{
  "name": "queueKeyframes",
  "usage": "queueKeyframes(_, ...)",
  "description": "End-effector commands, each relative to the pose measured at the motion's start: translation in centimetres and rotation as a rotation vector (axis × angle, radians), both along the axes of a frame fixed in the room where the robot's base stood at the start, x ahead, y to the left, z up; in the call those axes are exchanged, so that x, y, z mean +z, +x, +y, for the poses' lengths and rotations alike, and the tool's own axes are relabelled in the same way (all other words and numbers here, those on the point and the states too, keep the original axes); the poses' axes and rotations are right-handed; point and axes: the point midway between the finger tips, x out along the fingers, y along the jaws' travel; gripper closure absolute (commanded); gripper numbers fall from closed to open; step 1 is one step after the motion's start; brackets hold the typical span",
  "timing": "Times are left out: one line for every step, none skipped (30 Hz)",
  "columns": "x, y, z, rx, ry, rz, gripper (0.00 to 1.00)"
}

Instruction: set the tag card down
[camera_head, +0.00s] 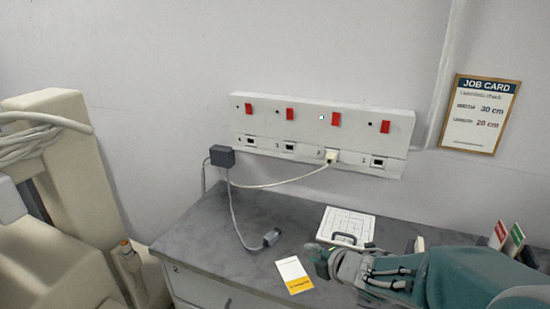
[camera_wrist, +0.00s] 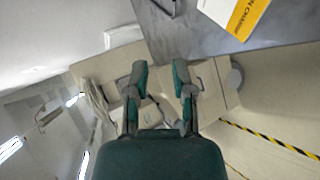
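A white card with a yellow band, seemingly the tag card (camera_head: 294,274), lies flat on the grey counter near its front edge. In the wrist view, part of it (camera_wrist: 235,14) shows at the top right, cut off by the frame, with black letters on the yellow band. My gripper (camera_head: 317,259) is just right of the card in the head view. In the wrist view, my gripper's two green fingers (camera_wrist: 160,66) stand apart with nothing between them. The card is clear of both fingers.
The grey counter (camera_head: 205,230) holds a cable connector (camera_head: 271,238) and a white panel with a black handle (camera_head: 346,226). Red (camera_head: 498,235) and green (camera_head: 515,238) tags stand at right. A socket strip (camera_head: 320,137) and job card (camera_head: 480,115) are on the wall.

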Motion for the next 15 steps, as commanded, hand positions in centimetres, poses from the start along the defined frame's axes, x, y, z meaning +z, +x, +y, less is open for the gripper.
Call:
queueKeyframes(1.1, 0.1, -0.8, -0.073, 0.012, 0.001, 0.68)
queueKeyframes(1.7, 0.1, -1.4, -0.132, 0.024, 0.009, 0.68)
queueKeyframes(2.6, 0.0, -2.4, -0.222, 0.047, 0.021, 0.68)
queueKeyframes(3.2, -0.2, -3.2, -0.293, 0.068, 0.033, 0.68)
queueKeyframes(3.9, -0.5, -4.0, -0.368, 0.094, 0.046, 0.68)
queueKeyframes(4.6, -1.0, -5.0, -0.464, 0.133, 0.065, 0.68)
queueKeyframes(5.1, -1.4, -5.8, -0.534, 0.164, 0.08, 0.68)
queueKeyframes(5.6, -2.0, -6.4, -0.602, 0.197, 0.096, 0.68)
queueKeyframes(6.2, -2.8, -7.2, -0.692, 0.246, 0.12, 0.68)
queueKeyframes(6.6, -3.6, -7.8, -0.757, 0.283, 0.139, 0.68)
queueKeyframes(6.9, -4.3, -8.2, -0.82, 0.323, 0.16, 0.68)
queueKeyframes(7.2, -5.5, -8.8, -0.903, 0.379, 0.191, 0.68)
queueKeyframes(7.5, -6.4, -9.1, -0.963, 0.422, 0.215, 0.68)
queueKeyframes(7.6, -7.3, -9.3, -1.02, 0.465, 0.241, 0.68)
queueKeyframes(7.7, -8.7, -9.5, -1.096, 0.525, 0.279, 0.68)
